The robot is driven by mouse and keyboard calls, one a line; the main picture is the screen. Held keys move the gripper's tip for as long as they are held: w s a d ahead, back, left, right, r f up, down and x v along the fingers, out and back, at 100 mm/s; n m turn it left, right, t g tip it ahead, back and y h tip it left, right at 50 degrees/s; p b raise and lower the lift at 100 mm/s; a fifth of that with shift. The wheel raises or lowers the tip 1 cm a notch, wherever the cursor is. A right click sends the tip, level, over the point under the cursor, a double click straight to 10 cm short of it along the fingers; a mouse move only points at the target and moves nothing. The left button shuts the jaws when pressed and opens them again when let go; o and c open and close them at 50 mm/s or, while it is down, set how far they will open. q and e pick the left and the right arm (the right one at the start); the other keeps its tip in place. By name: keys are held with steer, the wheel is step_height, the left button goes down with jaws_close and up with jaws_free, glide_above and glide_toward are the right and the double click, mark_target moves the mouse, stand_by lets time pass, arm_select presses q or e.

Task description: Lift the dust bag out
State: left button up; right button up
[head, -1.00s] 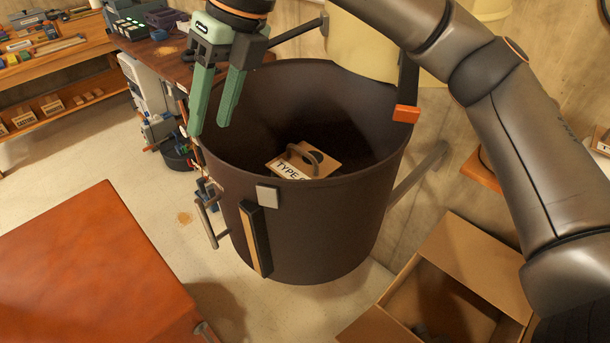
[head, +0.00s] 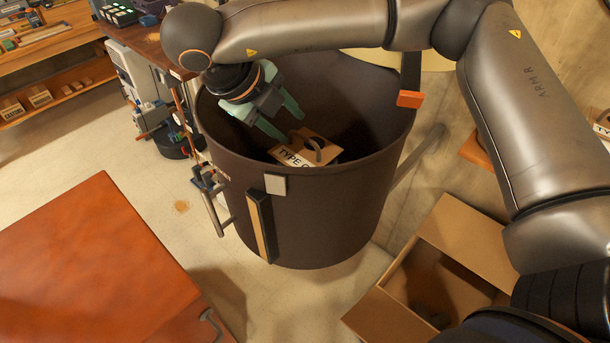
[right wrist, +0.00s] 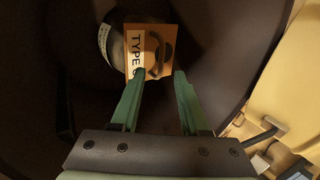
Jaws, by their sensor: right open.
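The dust bag (head: 295,153) lies inside a deep dark brown drum (head: 325,215). Its tan cardboard collar has printed "TYPE" lettering and a dark handle loop. In the right wrist view the collar (right wrist: 137,58) lies just beyond the fingertips, and part of a rounded body with a white label shows to its left. My right gripper (head: 293,127) has green fingers, reaches inside the drum's rim and is open. In the right wrist view its fingertips (right wrist: 160,73) are apart near the collar's lower edge, with nothing held. My left gripper is not in view.
The drum's rim surrounds my right gripper. An orange-tipped latch (head: 410,99) stands at the rim's right. An open cardboard box (head: 465,235) sits lower right, an orange-red surface (head: 95,260) lower left. A cluttered bench (head: 60,50) is at back left.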

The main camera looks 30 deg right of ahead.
mark_target(304, 138)
steer(key=p+x, duration=0.1)
steer(key=x, duration=0.4)
steer(key=shift+d+f, duration=0.2)
steer(key=shift+d, duration=0.15)
steer(key=shift+d+f, duration=0.15)
steer(key=shift+f, duration=0.15)
steer(key=shift+c, duration=0.2)
jaws_close()
steer(key=shift+r, duration=0.15)
